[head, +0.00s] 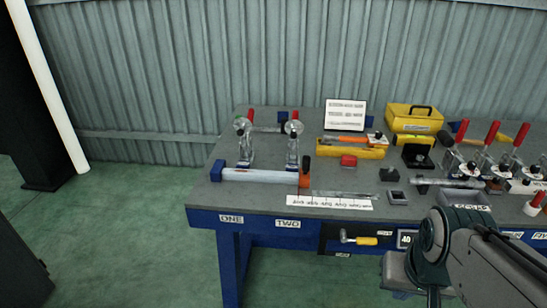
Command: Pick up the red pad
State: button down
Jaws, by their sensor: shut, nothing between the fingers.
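A small red block, which looks like the red pad (348,160), lies on the grey workbench top, just in front of the yellow tray. Nothing is on top of it. My gripper (394,272) is at the lower right, in front of the bench's near edge and well away from the red pad. It appears shut and empty; its fingertips are hard to make out.
The workbench (265,196) holds a yellow tray (340,153), a yellow toolbox (412,118), a white sign (345,114), and clamps with red handles on both sides. A white-and-blue bar (260,175) lies at front left. A ruler-like strip (330,201) lies along the front edge.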

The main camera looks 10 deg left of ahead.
aim_at(348, 162)
jog(key=z, duration=0.05)
jog(key=k, duration=0.35)
jog(key=u, duration=0.85)
jog(key=i, duration=1.55)
jog(key=z, duration=0.65)
